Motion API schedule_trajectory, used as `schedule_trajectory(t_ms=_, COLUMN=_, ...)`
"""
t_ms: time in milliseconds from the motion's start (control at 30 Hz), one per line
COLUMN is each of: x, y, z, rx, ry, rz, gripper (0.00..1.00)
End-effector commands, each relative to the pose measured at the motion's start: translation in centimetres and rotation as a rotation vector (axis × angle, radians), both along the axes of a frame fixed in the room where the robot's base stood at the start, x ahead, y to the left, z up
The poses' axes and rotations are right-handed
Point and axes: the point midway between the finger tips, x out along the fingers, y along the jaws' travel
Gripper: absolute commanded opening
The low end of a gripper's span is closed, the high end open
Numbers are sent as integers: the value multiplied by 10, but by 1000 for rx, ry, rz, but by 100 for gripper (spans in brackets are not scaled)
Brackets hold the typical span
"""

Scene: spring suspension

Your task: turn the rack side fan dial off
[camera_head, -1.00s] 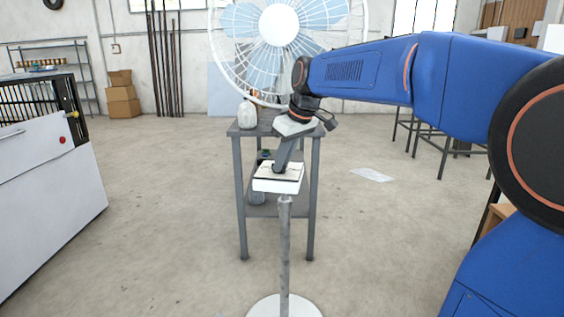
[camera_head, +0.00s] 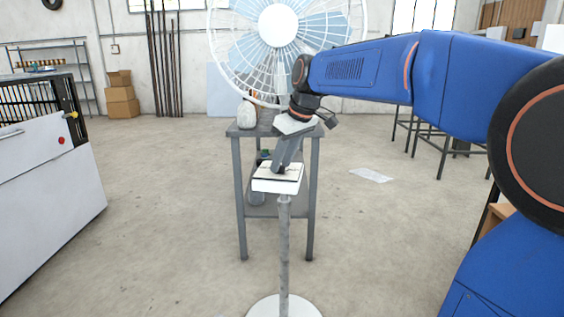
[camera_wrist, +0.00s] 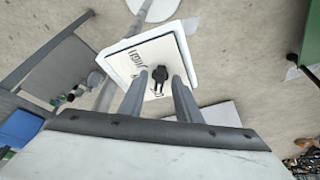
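The white pedestal fan (camera_head: 279,25) stands ahead, with a white control box (camera_head: 277,180) on its grey pole. In the wrist view the box's cream face (camera_wrist: 151,52) carries dark lettering that looks like "HIGH" and a small black dial (camera_wrist: 160,74). I cannot tell which mark the dial points to. My gripper (camera_wrist: 160,76) is open, its two grey fingers one on each side of the dial with a visible gap on both sides. In the head view my gripper (camera_head: 280,167) reaches down to the box's top, and its fingers hide the dial.
A grey metal table (camera_head: 240,131) with a white bottle (camera_head: 247,115) stands just behind the fan pole. A white cabinet (camera_head: 40,185) is at the left. Open concrete floor lies on both sides of the pole.

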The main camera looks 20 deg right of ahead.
Motion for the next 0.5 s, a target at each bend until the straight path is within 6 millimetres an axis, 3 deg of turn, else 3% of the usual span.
schedule_trajectory(t_ms=300, x=-14, y=-9, z=41, rx=-1, ry=-3, rz=-1, gripper=30)
schedule_trajectory(t_ms=500, x=-41, y=-27, z=42, rx=0, ry=-1, rz=-4, gripper=30)
